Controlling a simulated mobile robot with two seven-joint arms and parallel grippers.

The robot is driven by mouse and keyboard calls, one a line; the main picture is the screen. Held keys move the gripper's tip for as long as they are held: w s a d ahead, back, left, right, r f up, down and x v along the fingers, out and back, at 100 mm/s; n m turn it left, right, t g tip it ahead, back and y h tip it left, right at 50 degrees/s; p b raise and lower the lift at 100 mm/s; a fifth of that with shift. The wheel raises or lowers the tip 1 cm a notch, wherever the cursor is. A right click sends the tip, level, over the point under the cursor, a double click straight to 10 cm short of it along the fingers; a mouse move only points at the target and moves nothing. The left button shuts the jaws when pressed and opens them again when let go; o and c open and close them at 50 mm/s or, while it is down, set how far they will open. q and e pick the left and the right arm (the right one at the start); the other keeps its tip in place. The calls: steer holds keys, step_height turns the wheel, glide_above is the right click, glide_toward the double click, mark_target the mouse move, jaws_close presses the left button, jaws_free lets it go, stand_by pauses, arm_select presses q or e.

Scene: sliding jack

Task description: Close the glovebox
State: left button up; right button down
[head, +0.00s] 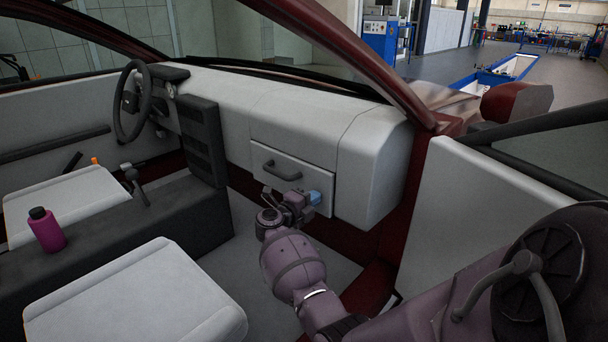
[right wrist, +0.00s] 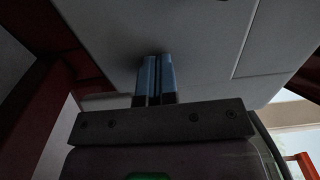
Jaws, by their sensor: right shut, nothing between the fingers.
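The glovebox (head: 318,182) is a light grey panel with a dark grey bar handle (head: 282,170), set in the passenger side of the dashboard. It looks upright and about flush with the dashboard; a small gap cannot be ruled out. My right gripper (head: 315,197) is in front of its lower right part, with blue fingertips at or very near the surface; contact cannot be confirmed. In the right wrist view, the blue fingers (right wrist: 155,78) are together and empty, pointing at a pale panel (right wrist: 195,45). My left gripper is not in view.
The dashboard (head: 375,165) bulges out right of the glovebox. A passenger seat (head: 135,300) and a dark centre console (head: 100,225) with a magenta bottle (head: 46,230) lie to the left. The door's pale inner panel (head: 490,210) stands at right. Floor space is free below the glovebox.

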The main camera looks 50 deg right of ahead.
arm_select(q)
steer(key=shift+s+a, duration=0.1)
arm_select(e)
steer(key=shift+d+r, duration=0.15)
steer(key=shift+d, duration=0.4)
steer(key=shift+d+r, duration=0.1)
steer(key=shift+r, duration=0.05)
